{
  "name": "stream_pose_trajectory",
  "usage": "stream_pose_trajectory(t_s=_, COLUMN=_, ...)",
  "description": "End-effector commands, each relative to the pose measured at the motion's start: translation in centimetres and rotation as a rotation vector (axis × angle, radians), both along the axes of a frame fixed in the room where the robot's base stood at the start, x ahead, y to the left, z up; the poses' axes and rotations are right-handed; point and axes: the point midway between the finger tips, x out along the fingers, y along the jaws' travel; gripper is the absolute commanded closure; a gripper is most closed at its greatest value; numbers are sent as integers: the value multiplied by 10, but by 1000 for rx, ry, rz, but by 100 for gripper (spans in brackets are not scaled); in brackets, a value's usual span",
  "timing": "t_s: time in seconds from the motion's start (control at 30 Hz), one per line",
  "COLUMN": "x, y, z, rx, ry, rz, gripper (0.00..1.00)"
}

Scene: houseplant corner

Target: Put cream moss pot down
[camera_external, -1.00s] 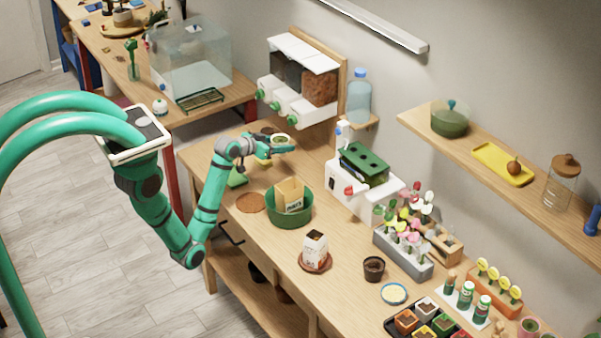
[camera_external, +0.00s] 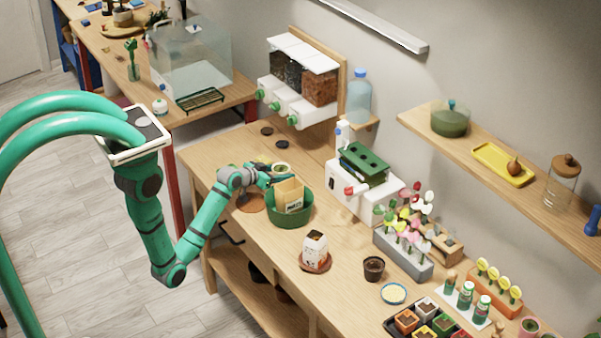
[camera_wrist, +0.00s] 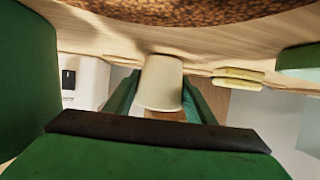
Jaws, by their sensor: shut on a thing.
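The cream moss pot (camera_external: 281,168) is in my gripper (camera_external: 277,176), with a green top showing in the external view. In the wrist view the pot (camera_wrist: 160,82) is a plain cream cup between the green fingers of my gripper (camera_wrist: 160,96). The fingers are shut on its sides. In the external view it appears just behind the green tub (camera_external: 290,217). I cannot tell its exact height above the bench. A brown round mat (camera_external: 250,203) lies on the bench, partly hidden by my arm; a speckled brown round surface (camera_wrist: 190,8) shows in the wrist view.
The green tub holds a paper packet (camera_external: 290,194), close to my gripper. Two dark discs (camera_external: 282,145) (camera_external: 267,131) lie behind on the bench. A white machine (camera_external: 350,190) stands to the right. A carton on a saucer (camera_external: 316,265) stands nearer the front.

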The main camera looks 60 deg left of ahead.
Motion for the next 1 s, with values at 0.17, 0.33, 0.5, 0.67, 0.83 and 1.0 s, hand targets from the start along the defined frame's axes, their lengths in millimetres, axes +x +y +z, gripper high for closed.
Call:
stream_pose_trajectory(t_s=0.17, x=0, y=0, z=0, rx=0, ry=-2, rz=0, gripper=75)
stream_pose_trajectory(t_s=0.33, x=0, y=0, z=-2, rx=0, ry=-1, rz=0, gripper=75)
stream_pose_trajectory(t_s=0.5, x=0, y=0, z=-3, rx=0, ry=-1, rz=0, gripper=32)
stream_pose_trajectory(t_s=0.67, x=0, y=0, z=-3, rx=0, ry=-1, rz=0, gripper=32)
stream_pose_trajectory(t_s=0.83, x=0, y=0, z=0, rx=1, ry=-2, rz=1, gripper=32)
stream_pose_trajectory(t_s=1.0, x=-18, y=-1, z=6, rx=0, ry=0, rz=2, gripper=32)
